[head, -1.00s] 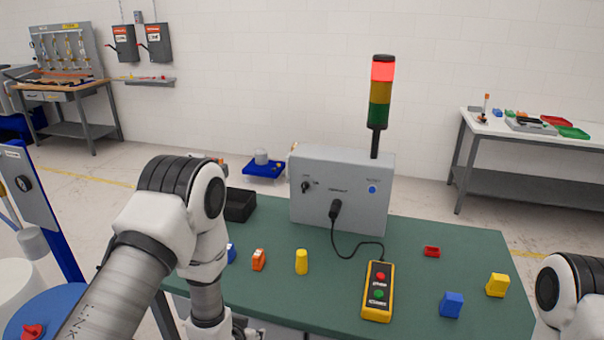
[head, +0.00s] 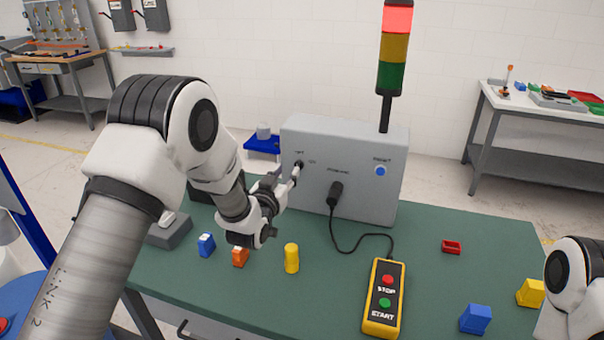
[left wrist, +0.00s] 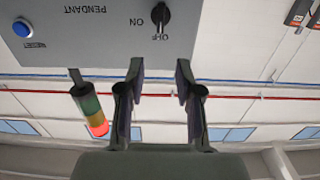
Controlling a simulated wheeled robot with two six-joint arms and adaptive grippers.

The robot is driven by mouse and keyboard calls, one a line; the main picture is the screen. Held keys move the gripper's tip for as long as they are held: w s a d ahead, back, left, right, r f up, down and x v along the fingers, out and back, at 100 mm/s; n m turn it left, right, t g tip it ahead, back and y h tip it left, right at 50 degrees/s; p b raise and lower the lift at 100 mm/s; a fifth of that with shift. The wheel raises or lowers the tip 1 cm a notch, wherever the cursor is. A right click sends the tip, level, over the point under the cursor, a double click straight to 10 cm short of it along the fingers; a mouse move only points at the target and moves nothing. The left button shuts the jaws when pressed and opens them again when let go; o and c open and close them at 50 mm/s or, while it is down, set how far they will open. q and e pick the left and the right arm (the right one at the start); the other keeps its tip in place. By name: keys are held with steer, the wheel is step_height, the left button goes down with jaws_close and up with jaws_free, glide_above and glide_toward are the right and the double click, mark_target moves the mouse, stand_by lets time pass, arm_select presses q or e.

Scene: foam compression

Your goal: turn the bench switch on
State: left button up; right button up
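The bench switch (head: 299,165) is a black rotary knob on the front left of the grey control box (head: 345,150). In the left wrist view, which is upside down, the knob (left wrist: 161,16) stands in line with the OFF label, with ON to one side. My left gripper (head: 288,186) is in front of the box, just below and left of the knob. Its two fingers (left wrist: 160,88) are spread with nothing between them, and the knob lies beyond their tips. My right gripper is out of view; only part of that arm shows at the right edge.
The signal tower (head: 393,50) is lit red on top. A cable runs from the box to the yellow pendant (head: 384,298) on the green bench (head: 430,215). Blue, orange and yellow blocks (head: 291,258) stand near my left arm.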

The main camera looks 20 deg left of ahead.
mark_target(297, 163)
arm_select(q)
steer(key=w, duration=0.3)
steer(key=w+f+p, duration=0.1)
steer(key=w, duration=0.1)
steer(key=shift+w+d+f, duration=0.1)
steer(key=shift+w+f, duration=0.1)
steer(key=shift+w, duration=0.55)
steer(key=shift+w+f, duration=0.15)
steer(key=shift+w, duration=0.3)
jaws_close()
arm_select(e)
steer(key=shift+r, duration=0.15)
